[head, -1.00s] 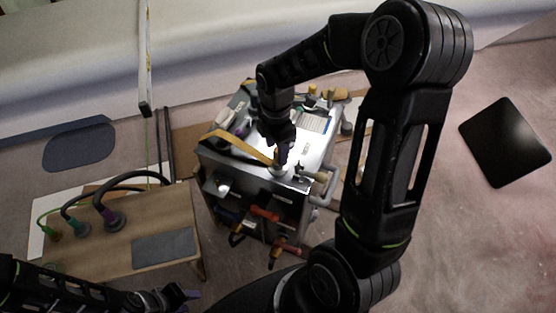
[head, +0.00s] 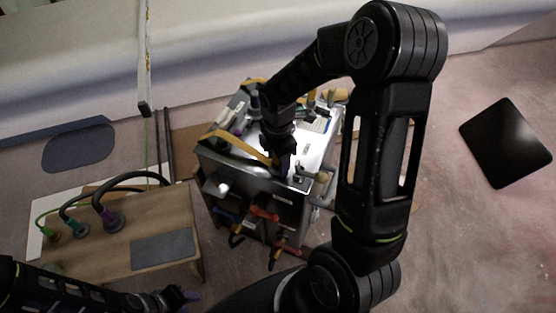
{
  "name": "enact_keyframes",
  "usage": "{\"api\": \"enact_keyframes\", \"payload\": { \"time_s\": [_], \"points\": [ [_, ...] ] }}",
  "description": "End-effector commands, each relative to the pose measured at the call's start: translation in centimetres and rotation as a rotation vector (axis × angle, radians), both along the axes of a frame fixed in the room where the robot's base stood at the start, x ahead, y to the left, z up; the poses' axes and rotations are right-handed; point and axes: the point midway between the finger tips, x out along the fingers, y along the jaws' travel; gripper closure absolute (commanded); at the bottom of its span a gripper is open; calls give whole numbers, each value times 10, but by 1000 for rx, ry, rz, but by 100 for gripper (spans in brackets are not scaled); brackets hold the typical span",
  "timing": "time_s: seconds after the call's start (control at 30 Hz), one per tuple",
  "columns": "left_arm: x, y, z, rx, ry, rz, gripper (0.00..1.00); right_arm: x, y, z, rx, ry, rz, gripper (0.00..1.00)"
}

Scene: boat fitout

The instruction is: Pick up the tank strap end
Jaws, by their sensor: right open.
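A yellow-tan strap (head: 238,146), which looks like the tank strap, runs across the left part of the metal cart top (head: 311,152). Its near end lies beside my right gripper (head: 284,172). My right gripper points down at the front edge of the cart top and is open. Its fingers and wrist cover part of the strap end, so I cannot tell whether they touch it. My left gripper (head: 186,298) is low at the bottom left, well away from the cart; its jaws are too small and dark to read.
The cart top also carries a white cylinder (head: 225,117) and other small items. Tools with orange-red handles (head: 264,213) hang on the cart's front. A wooden bench (head: 160,225) with cables and plugs stands at the left. A black mat (head: 505,143) lies on open floor at the right.

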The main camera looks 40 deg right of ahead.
Motion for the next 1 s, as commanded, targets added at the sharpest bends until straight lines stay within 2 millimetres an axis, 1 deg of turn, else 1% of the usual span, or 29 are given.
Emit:
{"api": "enact_keyframes", "payload": {
  "time_s": [0.07, 0.1, 0.7, 0.73, 1.0],
  "points": [
    [0, 0, 0, 0, 0, 0, 64, 0, 0, 0, 0, 0, 0, 48],
    [0, 0, 0, 0, 0, 0, 64, 0, 0, 0, 0, 0, 0, 49],
    [0, 0, 0, 0, 0, 0, 64, 0, 0, 0, 0, 0, 0, 98],
    [0, 0, 0, 0, 0, 0, 64, 0, 0, 0, 0, 0, 0, 100],
    [0, 0, 0, 0, 0, 0, 64, 0, 0, 0, 0, 0, 0, 100]
  ]
}}
